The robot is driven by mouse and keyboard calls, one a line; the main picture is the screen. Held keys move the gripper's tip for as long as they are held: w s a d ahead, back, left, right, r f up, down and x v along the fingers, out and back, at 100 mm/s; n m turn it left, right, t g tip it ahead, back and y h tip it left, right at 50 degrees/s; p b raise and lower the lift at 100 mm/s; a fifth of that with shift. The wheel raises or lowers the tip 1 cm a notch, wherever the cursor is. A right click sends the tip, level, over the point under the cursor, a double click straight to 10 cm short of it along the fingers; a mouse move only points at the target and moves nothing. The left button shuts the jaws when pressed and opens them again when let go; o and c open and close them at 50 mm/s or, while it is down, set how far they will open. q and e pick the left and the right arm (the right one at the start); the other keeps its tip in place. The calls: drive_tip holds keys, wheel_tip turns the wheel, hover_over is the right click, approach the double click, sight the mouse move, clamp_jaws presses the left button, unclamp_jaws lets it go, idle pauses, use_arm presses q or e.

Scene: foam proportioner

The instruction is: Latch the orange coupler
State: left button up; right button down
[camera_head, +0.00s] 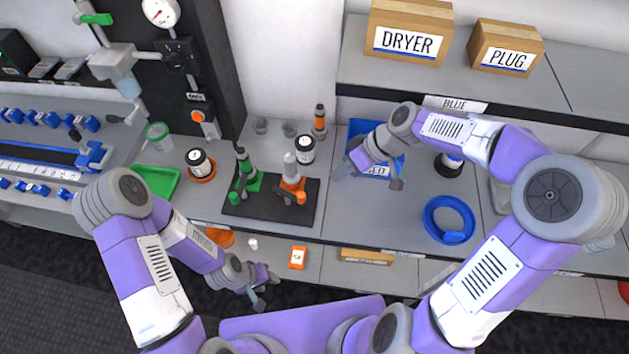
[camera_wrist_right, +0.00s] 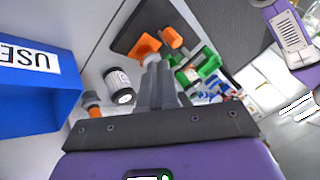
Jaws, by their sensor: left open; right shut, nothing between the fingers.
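The orange coupler (camera_head: 292,184) stands upright with a grey top on the right part of a black mat (camera_head: 265,208), with an orange lever at its side. In the right wrist view its orange parts (camera_wrist_right: 145,47) show just beyond the fingertips. A similar green coupler (camera_head: 246,180) stands on the left part of the mat. My right gripper (camera_head: 342,173) is shut and empty, right of the orange coupler and pointing towards it. In the wrist view its closed fingers (camera_wrist_right: 157,70) partly cover the coupler's body; contact cannot be told. My left gripper (camera_head: 262,293) is open and empty, low before the bench edge.
A blue bin (camera_head: 362,127) is behind my right gripper. A green tray (camera_head: 155,182) lies at left.

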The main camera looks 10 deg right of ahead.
drive_tip(key=b+x, duration=0.1)
drive_tip(key=x, duration=0.9)
drive_tip(key=shift+s+b, duration=0.1)
drive_tip(key=shift+b, duration=0.3)
use_arm(q)
drive_tip(key=shift+f, duration=0.9)
drive_tip(key=shift+f, duration=0.1)
use_arm(e)
drive_tip(key=shift+s, duration=0.1)
